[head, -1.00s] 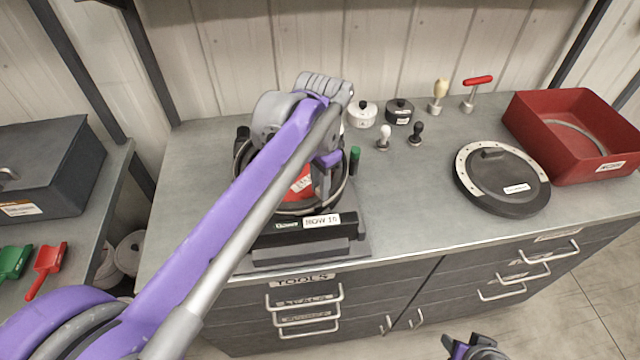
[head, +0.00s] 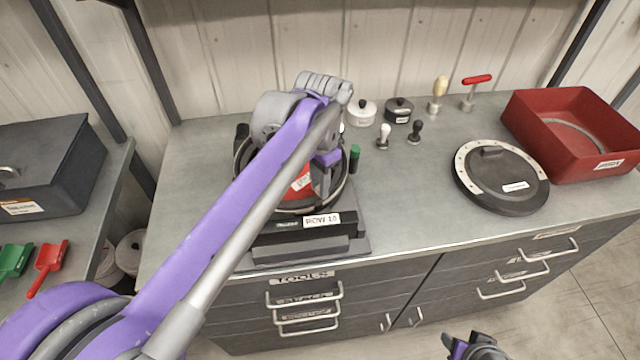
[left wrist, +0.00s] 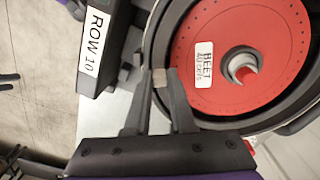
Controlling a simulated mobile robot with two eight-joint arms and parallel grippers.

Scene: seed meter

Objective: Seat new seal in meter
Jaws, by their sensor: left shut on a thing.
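The meter (head: 284,226), labelled ROW 10, stands on the bench with its round opening facing up. Its red seed disc (left wrist: 228,102), labelled BEET, has a grey hub. A dark ring that looks like the seal (left wrist: 152,42) runs around the disc at the meter's rim; whether it lies fully in its groove cannot be told. My left gripper (left wrist: 160,78) is shut on a small part at this ring's edge. In the head view my left arm hides much of the meter. My right gripper (head: 472,346) is at the bottom edge, away from the bench top, its jaws unclear.
A black lid with a pale rim (head: 510,188) lies right of the meter. A red bin (head: 570,157) at the far right holds a grey ring. Small pots, stamp-like knobs and a red T-handle tool (head: 477,82) stand at the back. Bench between meter and lid is clear.

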